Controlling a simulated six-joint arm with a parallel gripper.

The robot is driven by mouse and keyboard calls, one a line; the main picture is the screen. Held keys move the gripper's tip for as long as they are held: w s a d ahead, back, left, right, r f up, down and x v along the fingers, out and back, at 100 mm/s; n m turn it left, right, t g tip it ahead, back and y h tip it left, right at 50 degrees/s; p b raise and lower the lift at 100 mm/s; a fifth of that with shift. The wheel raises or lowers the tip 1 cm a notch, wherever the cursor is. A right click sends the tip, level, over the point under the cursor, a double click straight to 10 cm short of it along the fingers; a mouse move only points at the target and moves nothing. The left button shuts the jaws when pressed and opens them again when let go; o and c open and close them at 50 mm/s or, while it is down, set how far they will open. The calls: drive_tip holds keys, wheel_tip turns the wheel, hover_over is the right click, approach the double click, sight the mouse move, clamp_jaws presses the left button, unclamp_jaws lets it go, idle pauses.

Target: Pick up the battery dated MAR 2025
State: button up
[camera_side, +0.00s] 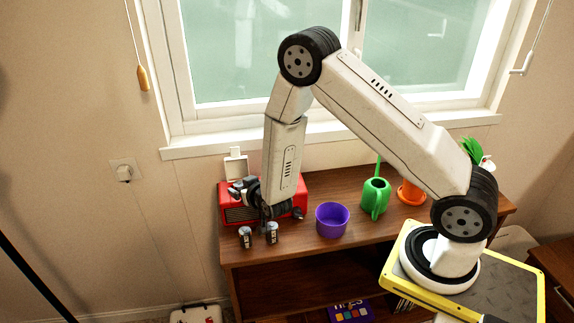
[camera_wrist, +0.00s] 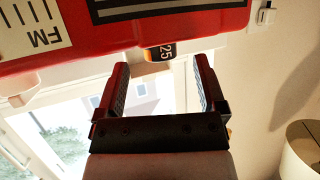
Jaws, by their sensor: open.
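In the side view two small dark-and-silver batteries stand upright near the front edge of the hutch top, a left battery (camera_side: 245,237) and a right battery (camera_side: 271,232). Their dates are too small to read there. In the wrist view a battery with a dark and orange label (camera_wrist: 160,53) shows "25" at the radio's edge; its month is hidden. My gripper (camera_wrist: 160,68) is open and empty, and that battery appears between its fingertips in the picture. In the side view my gripper (camera_side: 243,191) is in front of the red radio, above the two batteries.
The red radio (camera_side: 235,214) is close to my gripper and fills the top of the wrist view (camera_wrist: 190,22). A purple bowl (camera_side: 332,220), a green watering can (camera_side: 375,196) and an orange pot (camera_side: 411,192) stand to the right. The window is behind.

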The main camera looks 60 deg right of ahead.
drive_tip(key=shift+x, duration=1.4)
clamp_jaws()
